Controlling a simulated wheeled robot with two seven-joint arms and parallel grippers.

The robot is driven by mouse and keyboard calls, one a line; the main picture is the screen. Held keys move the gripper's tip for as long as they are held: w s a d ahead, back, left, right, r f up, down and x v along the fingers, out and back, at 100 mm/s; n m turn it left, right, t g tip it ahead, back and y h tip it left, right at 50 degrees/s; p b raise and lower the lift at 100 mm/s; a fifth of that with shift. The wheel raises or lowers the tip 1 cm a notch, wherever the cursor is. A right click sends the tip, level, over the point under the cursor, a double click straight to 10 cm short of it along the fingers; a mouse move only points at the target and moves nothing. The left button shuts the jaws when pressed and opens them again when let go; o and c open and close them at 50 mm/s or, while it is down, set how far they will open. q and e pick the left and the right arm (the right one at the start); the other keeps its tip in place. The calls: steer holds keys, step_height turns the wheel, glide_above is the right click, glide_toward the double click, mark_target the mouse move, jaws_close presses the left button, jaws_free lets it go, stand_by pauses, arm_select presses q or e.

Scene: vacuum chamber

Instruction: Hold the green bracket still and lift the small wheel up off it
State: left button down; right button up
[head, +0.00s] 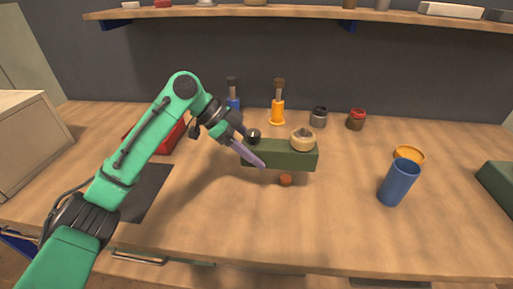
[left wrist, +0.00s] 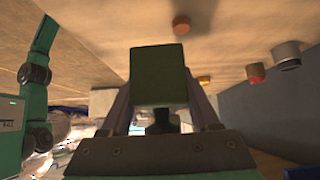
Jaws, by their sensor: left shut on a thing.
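The green bracket (head: 282,154) is a long dark green block on the wooden table in the head view. A tan round part (head: 302,140), apparently the small wheel, sits on top near its right end. A small dark knob (head: 253,135) shows at its left end. My left gripper (head: 250,152) is shut on the left end of the bracket. In the left wrist view the bracket's green end (left wrist: 158,75) sits between the two fingers (left wrist: 160,100). The wheel cannot be made out there. My right gripper is in neither view.
A small orange-brown disc (head: 286,180) lies in front of the bracket. Two jars (head: 318,117) (head: 356,119) and upright tools (head: 278,108) stand behind. The front middle of the table is clear.

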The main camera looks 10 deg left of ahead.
arm_select(q)
steer(key=shift+f+b, duration=1.95)
steer(key=shift+f, duration=3.35)
steer(key=shift+f, duration=0.4)
steer(key=shift+c, duration=0.6)
jaws_free()
steer(key=shift+s, duration=0.1)
steer(key=shift+f, duration=0.1)
steer(key=c, duration=1.3)
